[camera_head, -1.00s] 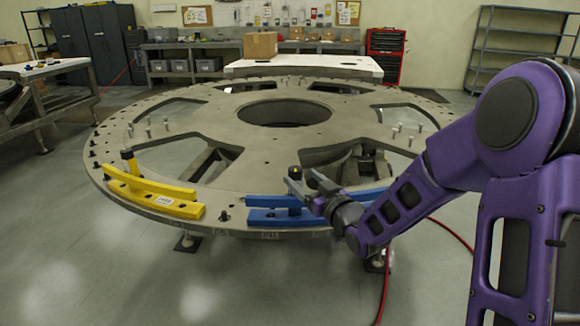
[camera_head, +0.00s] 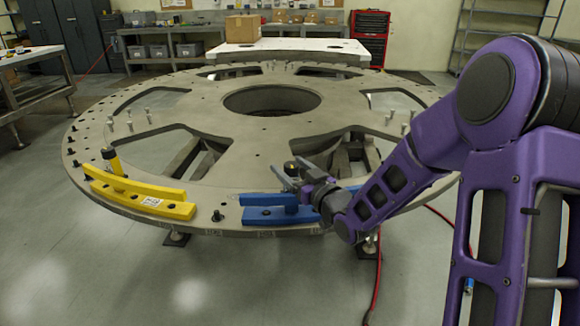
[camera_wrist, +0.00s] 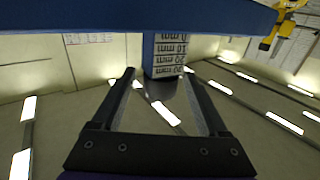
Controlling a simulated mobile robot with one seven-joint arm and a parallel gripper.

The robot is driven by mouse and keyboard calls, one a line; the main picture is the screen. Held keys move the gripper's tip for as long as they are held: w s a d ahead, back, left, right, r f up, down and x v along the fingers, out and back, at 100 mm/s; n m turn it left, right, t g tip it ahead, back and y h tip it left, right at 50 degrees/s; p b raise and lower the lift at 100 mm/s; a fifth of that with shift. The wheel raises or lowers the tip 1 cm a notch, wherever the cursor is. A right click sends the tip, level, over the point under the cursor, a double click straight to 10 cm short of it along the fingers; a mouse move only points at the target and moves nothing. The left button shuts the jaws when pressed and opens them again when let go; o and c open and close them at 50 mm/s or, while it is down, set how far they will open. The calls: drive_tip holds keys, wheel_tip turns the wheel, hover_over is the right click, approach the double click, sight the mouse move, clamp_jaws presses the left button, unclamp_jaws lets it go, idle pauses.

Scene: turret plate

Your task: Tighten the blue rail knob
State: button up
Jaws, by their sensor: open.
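The blue rail (camera_head: 268,214) lies along the front edge of the round metal turret plate (camera_head: 262,147). A dark round knob top (camera_head: 290,167) shows above it at my fingertips. My gripper (camera_head: 284,178) is over the rail, coming from the right. In the wrist view my open gripper (camera_wrist: 160,82) has one finger on each side of a dark grey rounded part (camera_wrist: 165,88), apparently the knob or its stem, under a block with a millimetre scale (camera_wrist: 171,55). The blue rail (camera_wrist: 90,18) crosses the top there. I cannot tell whether the fingers touch that part.
A yellow rail (camera_head: 140,200) with an upright yellow, black-topped post (camera_head: 113,162) sits left of the blue rail. Several bolts stand on the plate, which has large cutouts. A red hose (camera_head: 377,275) runs down to the floor. The floor in front is clear.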

clamp_jaws()
idle(0.3)
